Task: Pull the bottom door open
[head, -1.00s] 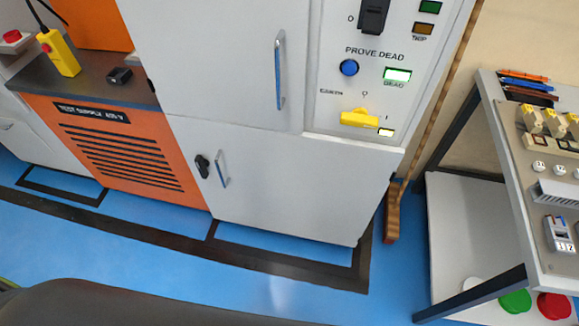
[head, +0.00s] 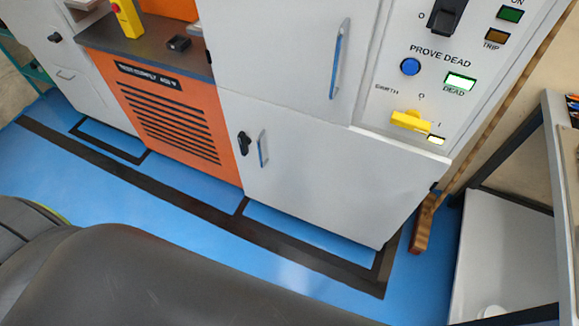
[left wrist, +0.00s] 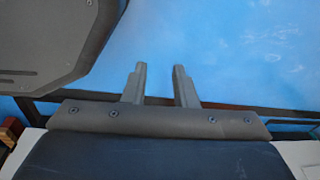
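The bottom door (head: 318,175) is a light grey panel low on the cabinet in the head view, and it looks shut. A slim metal handle (head: 263,148) stands upright near its left edge, with a black latch knob (head: 244,143) just left of it. My left gripper (left wrist: 161,72) shows in the left wrist view with its two fingers apart and nothing between them, over the blue floor. It is not seen at the door or handle. My right gripper is in neither view.
Above the door is an upper door with a long handle (head: 340,58) and a control panel with a yellow rotary switch (head: 410,121). The orange test supply unit (head: 172,118) adjoins on the left. A trolley (head: 512,245) stands at right. Blue floor (head: 130,195) is clear in front.

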